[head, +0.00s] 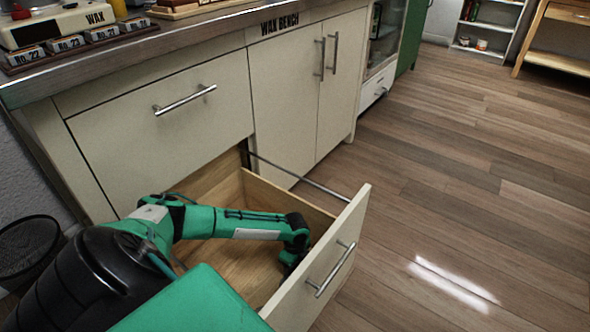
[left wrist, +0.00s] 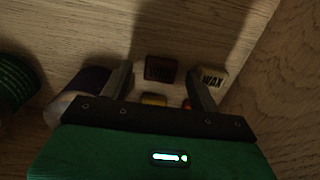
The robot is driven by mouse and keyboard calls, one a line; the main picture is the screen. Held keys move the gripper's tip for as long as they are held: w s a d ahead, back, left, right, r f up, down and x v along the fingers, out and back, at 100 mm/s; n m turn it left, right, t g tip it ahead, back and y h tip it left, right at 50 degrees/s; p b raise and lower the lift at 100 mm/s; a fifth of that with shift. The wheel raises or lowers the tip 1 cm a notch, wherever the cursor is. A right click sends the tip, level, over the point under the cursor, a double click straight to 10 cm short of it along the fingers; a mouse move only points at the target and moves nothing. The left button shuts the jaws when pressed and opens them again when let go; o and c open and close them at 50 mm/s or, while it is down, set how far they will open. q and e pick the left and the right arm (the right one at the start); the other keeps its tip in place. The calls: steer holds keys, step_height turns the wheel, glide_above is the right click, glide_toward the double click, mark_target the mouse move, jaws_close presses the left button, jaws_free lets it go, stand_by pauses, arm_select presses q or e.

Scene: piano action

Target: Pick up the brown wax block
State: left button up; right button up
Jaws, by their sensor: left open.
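In the left wrist view, a dark brown block with faint lettering (left wrist: 160,68) lies on the wooden drawer floor. It appears between and just beyond my left gripper's two spread fingers (left wrist: 163,92), and no hold on it shows. A pale block marked WAX (left wrist: 213,77) lies just right of it, beside the right finger. In the head view my left gripper (head: 289,262) reaches down inside the open drawer (head: 215,255), near its front panel. The blocks are hidden in the head view. My right gripper is not in view.
A yellow item (left wrist: 153,100) and an orange one (left wrist: 187,104) show near the gripper's base. A dark purple item (left wrist: 92,80) and a green ribbed item (left wrist: 14,85) lie left. The drawer's front panel (head: 325,262) and side walls enclose the gripper. The wax bench (head: 110,50) stands above.

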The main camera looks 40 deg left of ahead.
arm_select(q)
steer(key=shift+f, duration=0.45)
steer(key=c, duration=1.1)
steer(key=shift+o, duration=0.2)
steer(key=shift+r, duration=0.1)
